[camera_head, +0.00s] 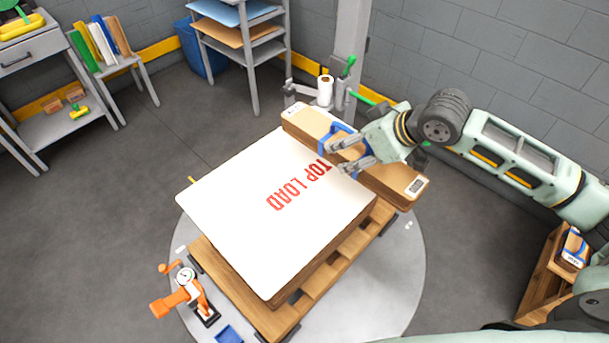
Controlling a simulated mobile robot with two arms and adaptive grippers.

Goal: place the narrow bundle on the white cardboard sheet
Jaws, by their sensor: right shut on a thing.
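The narrow bundle (387,180) is a long brown cardboard stack with a blue band around its middle and a white label at its right end. My right gripper (340,156) is shut on it at the blue band. The white cardboard sheet (241,213), with red "TOP LOAD" lettering, lies on a brown stack on a wooden pallet. The bundle lies across the sheet's far right edge in the picture and hides part of it. I cannot tell whether the bundle touches the sheet. My left gripper is not in view.
The pallet (272,321) stands on a round grey plate (392,283). An orange tool with a gauge (184,278) is at its left front. A grey post with a white roll (325,90) stands behind. A wooden crate (543,287) is at the right.

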